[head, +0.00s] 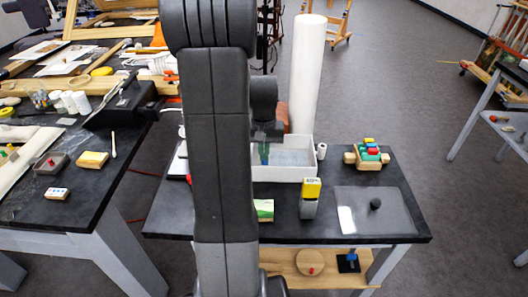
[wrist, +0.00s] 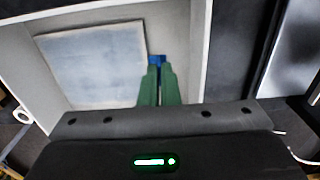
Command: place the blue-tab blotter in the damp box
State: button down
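The blue-tab blotter is a pale grey-blue sheet (wrist: 95,68) inside the walls of a white box, the damp box (head: 285,174). The box's wall also shows in the wrist view (wrist: 198,50). The blue tab (wrist: 156,59) is at the sheet's right edge, between my green fingertips. My gripper (wrist: 160,68) appears shut on this tab. In the head view my gripper (head: 264,158) reaches down into the box's left part, and the sheet (head: 293,157) shows beside it. I cannot tell whether the sheet rests fully on the box floor. My arm hides the box's left end.
A yellow-topped block (head: 311,188) stands in front of the box, and a clear plate with a black knob (head: 375,204) lies right of it. A wooden rack of coloured pieces (head: 367,155) is at the right. A tall white roll (head: 306,75) stands behind.

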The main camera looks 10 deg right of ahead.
jog(key=shift+f, duration=0.15)
jog(key=c, duration=1.6)
grip_release()
notch_tip(320, 180, up, 14)
jog(key=shift+f, duration=0.1)
